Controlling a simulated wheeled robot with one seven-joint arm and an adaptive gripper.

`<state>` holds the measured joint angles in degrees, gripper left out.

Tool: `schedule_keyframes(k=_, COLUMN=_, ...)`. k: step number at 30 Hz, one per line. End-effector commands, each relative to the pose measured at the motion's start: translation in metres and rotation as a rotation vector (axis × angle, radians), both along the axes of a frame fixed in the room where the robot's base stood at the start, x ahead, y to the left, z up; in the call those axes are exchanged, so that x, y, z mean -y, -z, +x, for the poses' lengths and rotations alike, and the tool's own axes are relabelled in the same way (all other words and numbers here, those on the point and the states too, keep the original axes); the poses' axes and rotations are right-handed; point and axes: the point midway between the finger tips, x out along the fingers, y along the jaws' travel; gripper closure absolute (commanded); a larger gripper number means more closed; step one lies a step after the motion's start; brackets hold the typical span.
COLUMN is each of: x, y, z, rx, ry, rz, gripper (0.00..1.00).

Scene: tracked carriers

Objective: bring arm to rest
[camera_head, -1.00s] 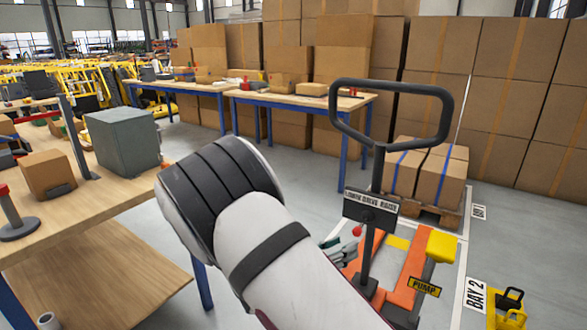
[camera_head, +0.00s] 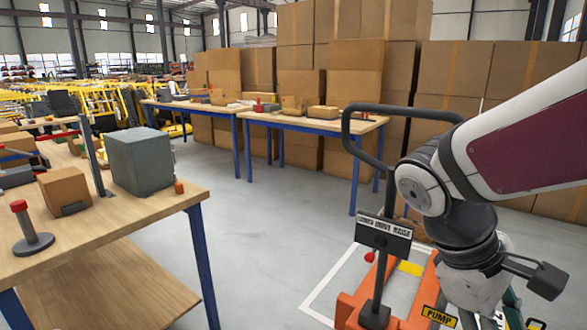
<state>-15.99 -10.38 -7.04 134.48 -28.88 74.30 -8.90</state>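My arm comes in from the right edge and bends down at a dark elbow joint, in front of the orange pallet jack (camera_head: 352,308). Its lower end is a dark and white wrist at the bottom right, with a black block on a short bracket sticking out to the right. My gripper (camera_head: 512,308) shows only as small dark and teal parts at the bottom edge. Its fingertips are mostly hidden or cut off, so its opening cannot be made out. No held object is visible.
The jack's black handle loop (camera_head: 370,125) and its lever sign (camera_head: 384,236) stand just left of my arm. A wooden workbench (camera_head: 150,215) with a grey box (camera_head: 140,160) is at left. Blue-legged tables (camera_head: 300,122) and stacked cartons (camera_head: 352,60) stand behind. Grey floor between is clear.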

Motion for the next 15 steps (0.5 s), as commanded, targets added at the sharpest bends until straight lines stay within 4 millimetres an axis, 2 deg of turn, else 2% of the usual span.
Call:
schedule_keyframes(k=1, x=-0.002, y=-0.004, z=-0.016, rx=0.045, ry=0.059, rz=0.047, gripper=0.58)
schedule_keyframes(k=6, x=-0.021, y=-0.01, z=-0.061, rx=0.165, ry=0.239, rz=0.195, gripper=0.58)
schedule_keyframes(k=9, x=-0.033, y=-0.011, z=-0.08, rx=0.224, ry=0.323, rz=0.267, gripper=0.58)
schedule_keyframes(k=15, x=-0.053, y=-0.011, z=-0.106, rx=0.311, ry=0.441, rz=0.37, gripper=0.58)
